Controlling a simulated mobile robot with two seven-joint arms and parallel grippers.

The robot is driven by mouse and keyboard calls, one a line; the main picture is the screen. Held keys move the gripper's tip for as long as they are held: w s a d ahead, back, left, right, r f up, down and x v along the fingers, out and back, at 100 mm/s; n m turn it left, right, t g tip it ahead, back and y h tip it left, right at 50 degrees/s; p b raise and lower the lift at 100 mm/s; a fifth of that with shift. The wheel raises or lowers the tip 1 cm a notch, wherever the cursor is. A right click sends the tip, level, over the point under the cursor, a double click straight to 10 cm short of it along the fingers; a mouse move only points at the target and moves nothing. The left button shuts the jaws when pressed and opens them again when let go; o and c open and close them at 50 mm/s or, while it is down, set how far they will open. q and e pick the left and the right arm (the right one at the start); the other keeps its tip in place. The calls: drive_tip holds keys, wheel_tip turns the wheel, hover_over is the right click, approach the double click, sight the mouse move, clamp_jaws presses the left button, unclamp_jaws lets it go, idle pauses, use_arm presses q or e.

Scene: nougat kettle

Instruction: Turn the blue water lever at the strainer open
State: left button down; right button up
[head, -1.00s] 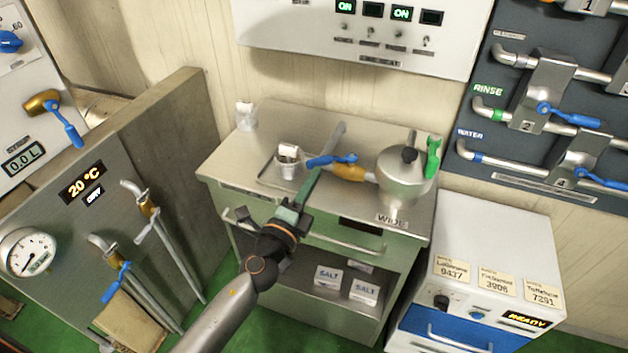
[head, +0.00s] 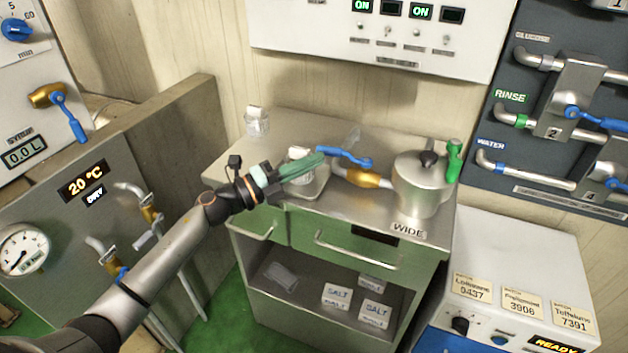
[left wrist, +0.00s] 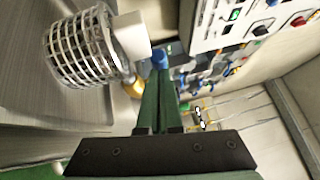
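The blue lever (head: 345,157) sits on a brass valve (head: 362,178) on the steel bench top, beside a lidded metal pot (head: 420,182). It points left, toward my fingers. My left gripper (head: 320,158) comes in from the left, its green fingers close together with nothing seen between them. Their tips are at the lever's free end. In the left wrist view the fingers (left wrist: 158,85) are together, and a blue end (left wrist: 160,58) shows just past the tips; I cannot tell if they touch. A mesh basket (left wrist: 80,48) is close on the left there. My right gripper is out of view.
A green handle (head: 453,162) stands at the pot's right. Wall pipes with blue levers (head: 590,118) are at the right.

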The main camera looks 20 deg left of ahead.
use_arm(q)
drive_tip(key=shift+w+a+f+h, duration=0.1)
drive_tip(key=shift+w+a+h, duration=0.05)
drive_tip(key=shift+w+h, duration=0.2)
drive_tip(key=shift+w+a+b, duration=0.1)
drive_tip(key=shift+w+b, duration=0.3)
drive_tip(key=shift+w, duration=0.1)
drive_tip(key=shift+a, duration=0.1)
